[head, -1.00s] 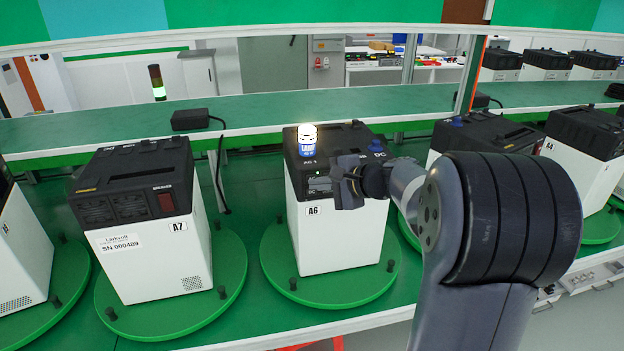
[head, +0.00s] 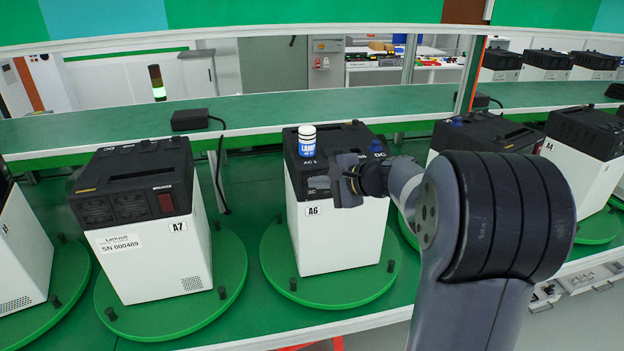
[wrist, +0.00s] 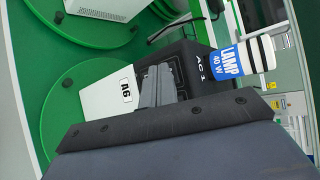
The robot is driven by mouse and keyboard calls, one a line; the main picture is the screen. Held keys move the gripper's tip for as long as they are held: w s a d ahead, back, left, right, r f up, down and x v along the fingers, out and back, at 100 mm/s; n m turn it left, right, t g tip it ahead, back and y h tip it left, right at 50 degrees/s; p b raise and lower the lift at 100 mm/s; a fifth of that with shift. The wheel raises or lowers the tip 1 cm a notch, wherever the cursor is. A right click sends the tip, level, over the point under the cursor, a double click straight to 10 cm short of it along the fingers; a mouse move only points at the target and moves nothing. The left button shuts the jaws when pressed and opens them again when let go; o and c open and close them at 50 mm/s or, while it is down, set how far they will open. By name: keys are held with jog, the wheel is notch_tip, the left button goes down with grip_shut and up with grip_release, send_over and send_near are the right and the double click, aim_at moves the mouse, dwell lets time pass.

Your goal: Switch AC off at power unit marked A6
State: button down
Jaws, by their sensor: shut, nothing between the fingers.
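The power unit marked A6 (head: 325,235) has a white body and a black top and stands on a green round turntable. A lamp (head: 307,140) with a blue "LAMP 40 W" label stands upright on its top by the AC label, and its white cap is unlit. The lamp also shows in the wrist view (wrist: 240,55). My gripper (head: 340,180) is shut and empty at the upper front panel of A6, right of its DC marking. In the wrist view my fingers (wrist: 157,88) point at the black panel and hide part of it; contact cannot be told. The AC switch cannot be made out.
Unit A7 (head: 155,250) stands on its own turntable to the left. Another unit with a blue knob (head: 485,135) is at the right, partly behind my arm. A green shelf (head: 270,113) with a black adapter (head: 190,120) runs behind.

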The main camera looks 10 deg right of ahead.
jog(key=shift+s, duration=0.1)
jog(key=shift+s+b, duration=0.4)
jog(key=shift+s, duration=0.25)
jog(key=s+b, duration=0.2)
jog(key=s, duration=0.3)
jog(key=shift+w, duration=0.15)
dwell(0.6)
